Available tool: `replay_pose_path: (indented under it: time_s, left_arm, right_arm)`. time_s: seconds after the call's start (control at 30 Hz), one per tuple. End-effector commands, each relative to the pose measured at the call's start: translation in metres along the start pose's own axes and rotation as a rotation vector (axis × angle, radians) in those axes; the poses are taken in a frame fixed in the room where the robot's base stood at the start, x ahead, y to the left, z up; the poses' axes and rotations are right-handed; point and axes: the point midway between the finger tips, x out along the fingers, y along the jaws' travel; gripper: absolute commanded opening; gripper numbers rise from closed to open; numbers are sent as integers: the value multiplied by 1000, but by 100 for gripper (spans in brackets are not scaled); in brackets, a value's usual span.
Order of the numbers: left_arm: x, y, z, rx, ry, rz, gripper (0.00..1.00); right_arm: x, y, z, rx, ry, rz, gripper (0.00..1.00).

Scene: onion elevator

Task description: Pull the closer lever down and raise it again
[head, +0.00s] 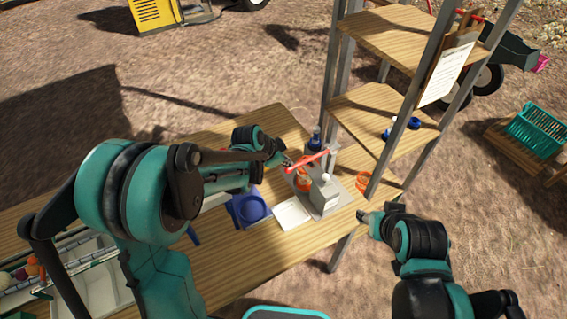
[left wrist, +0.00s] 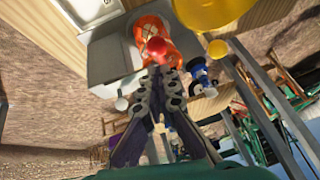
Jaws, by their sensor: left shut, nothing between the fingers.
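A red lever (head: 308,162) stands at the grey unit on the wooden table in the head view, slanting up to the right. In the left wrist view a red ball knob (left wrist: 156,48) shows just beyond my fingertips, in front of an orange part. My left gripper (head: 284,161) is beside the lever's left end; in the left wrist view its fingers (left wrist: 160,72) are shut with nothing between them. I cannot tell whether they touch the knob. My right gripper (head: 363,216) hangs off the table's right edge, its jaws too small to judge.
A grey box with a white knob (head: 325,193) stands right of the lever. A white square (head: 293,213) and a blue container (head: 247,208) lie in front. A metal-framed wooden shelf (head: 384,110) rises behind to the right. A teal crate (head: 538,128) is farther right.

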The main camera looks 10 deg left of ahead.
Motion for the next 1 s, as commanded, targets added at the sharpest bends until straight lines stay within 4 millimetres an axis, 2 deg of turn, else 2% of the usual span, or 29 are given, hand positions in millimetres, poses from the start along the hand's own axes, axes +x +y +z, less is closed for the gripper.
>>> replay_pose_path:
  time_s: [0.03, 0.3, 0.4, 0.6, 0.87, 0.97, 1.0]
  left_arm:
    - [-15, -1, -14, 1, 0, 0, 0]
    - [-73, 1, 6, -5, 0, -2, 0]
    - [-88, 3, 11, -4, 0, -1, 0]
    - [-104, 4, 15, -2, 0, 0, 0]
    - [-105, 4, 16, -2, 0, 0, 0]
    - [-104, 3, 17, -3, 0, -5, 21]
    - [-101, 0, 20, -6, 1, -16, 32]
  right_arm:
    - [-13, 0, -9, 0, 0, 0, 45]
    - [-18, 0, -13, 0, 0, 0, 45]
    - [-20, 0, -14, 0, 0, 0, 45]
    - [-22, 0, -16, 0, 0, 0, 45]
    - [-22, 0, -16, 0, 0, 0, 45]
    - [-20, 0, -15, 0, 0, 0, 45]
    - [-18, 0, -13, 0, 0, 0, 45]
